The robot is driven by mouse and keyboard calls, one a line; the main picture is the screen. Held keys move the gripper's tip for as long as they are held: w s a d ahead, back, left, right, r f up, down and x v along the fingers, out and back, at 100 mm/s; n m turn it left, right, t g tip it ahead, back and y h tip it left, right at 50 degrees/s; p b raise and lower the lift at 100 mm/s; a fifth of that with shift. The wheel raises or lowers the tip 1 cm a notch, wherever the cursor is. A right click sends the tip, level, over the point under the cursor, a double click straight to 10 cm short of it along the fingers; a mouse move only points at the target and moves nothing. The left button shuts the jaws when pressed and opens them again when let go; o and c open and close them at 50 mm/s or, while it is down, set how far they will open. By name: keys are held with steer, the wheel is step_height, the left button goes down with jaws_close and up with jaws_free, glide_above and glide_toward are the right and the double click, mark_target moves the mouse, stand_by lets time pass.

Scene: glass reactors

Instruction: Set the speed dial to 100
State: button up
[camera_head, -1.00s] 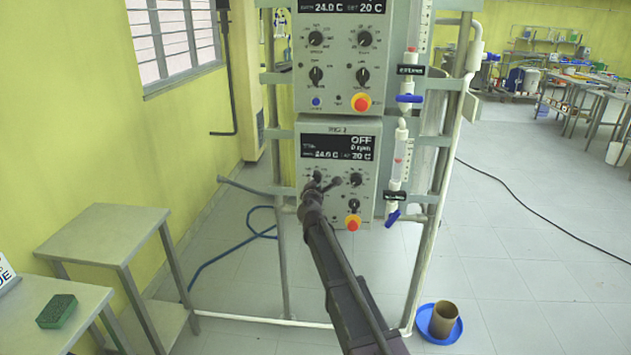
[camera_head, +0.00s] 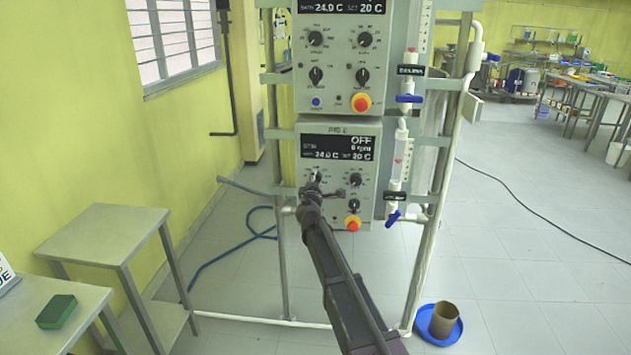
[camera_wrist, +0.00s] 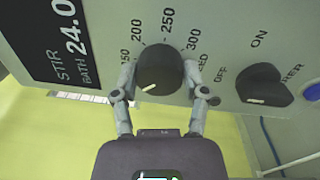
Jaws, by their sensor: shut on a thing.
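The speed dial (camera_wrist: 160,72) is a round black knob with a white pointer line. In the wrist view the line points to the lower left; the mark it faces is hidden. Printed 150, 200, 250 and 300 show around the dial. My gripper (camera_wrist: 159,76) is shut on the dial, one grey finger on each side. In the head view my gripper (camera_head: 318,183) reaches the upper left knob of the lower control box (camera_head: 366,135) and mostly covers it.
Below the dial is an ON/OFF knob (camera_wrist: 262,86). A red and yellow stop button (camera_head: 353,224) sits low on the box. A blue-handled valve (camera_head: 393,217) stands to its right. A similar box (camera_head: 340,60) is above. Benches (camera_head: 105,235) stand at left.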

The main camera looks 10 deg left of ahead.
steer(key=shift+w, duration=0.15)
steer(key=o, duration=1.1)
steer(key=shift+o, duration=0.2)
steer(key=shift+n, duration=0.5)
